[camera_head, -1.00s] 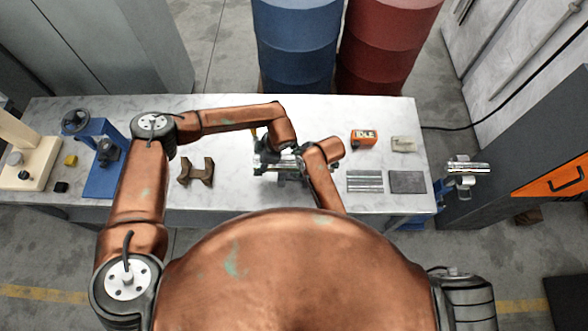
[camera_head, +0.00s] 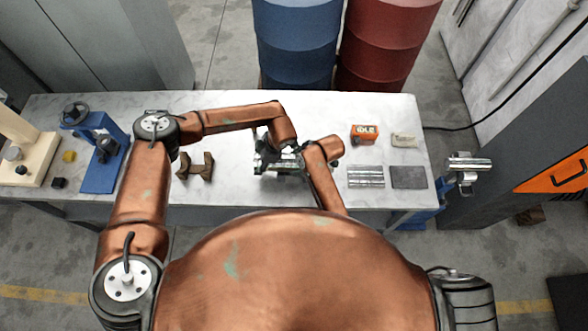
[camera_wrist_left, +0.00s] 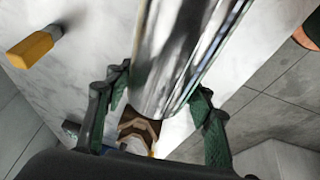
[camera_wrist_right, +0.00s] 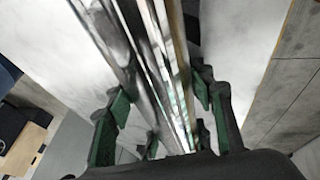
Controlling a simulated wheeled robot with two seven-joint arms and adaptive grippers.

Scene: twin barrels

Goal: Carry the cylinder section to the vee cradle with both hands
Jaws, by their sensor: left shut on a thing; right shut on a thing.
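The cylinder section (camera_head: 291,163) is a shiny metal tube lying level over the middle of the bench, partly hidden by my arms. My left gripper (camera_wrist_left: 165,105) is shut on it in the left wrist view, a green-padded finger on each side of the tube (camera_wrist_left: 185,55). My right gripper (camera_wrist_right: 160,110) is also shut on it; its bright ridged surface (camera_wrist_right: 150,60) runs between the fingers. The brown vee cradle (camera_head: 195,169) stands on the bench left of the tube, apart from it, with its notch empty. It also seems to show beyond the tube in the left wrist view (camera_wrist_left: 138,126).
A blue press (camera_head: 104,165) and a cream stand (camera_head: 35,160) occupy the bench's left end. An orange IDLE box (camera_head: 364,133), a pale block (camera_head: 403,140), metal bars (camera_head: 366,176) and a dark plate (camera_head: 408,177) lie right. The bench between cradle and tube looks clear.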

